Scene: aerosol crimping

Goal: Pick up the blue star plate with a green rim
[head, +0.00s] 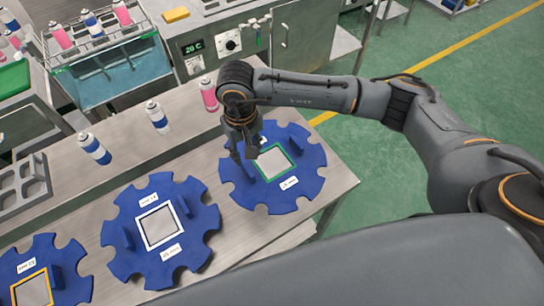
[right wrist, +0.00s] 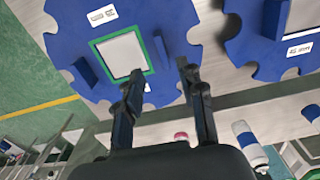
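The blue star plate with a green rim (head: 312,157) lies on the metal bench at its right end, with a green frame around a pale square and upright blue tabs on either side. It also shows in the right wrist view (right wrist: 66,28). My right gripper (head: 246,154) is over this plate's left side, pointing down. In the right wrist view its fingers (right wrist: 157,72) are apart, with one blue tab showing beyond and between the tips. Whether they touch the tab I cannot tell. My left gripper is not in view.
A white-rimmed blue plate (head: 195,245) and an orange-rimmed one (head: 72,255) lie to the left. Spray cans (head: 157,118) (head: 95,149) (head: 209,96) stand behind the plates. A grey holder (head: 22,184) is at left. Green floor (head: 400,160) lies right of the bench.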

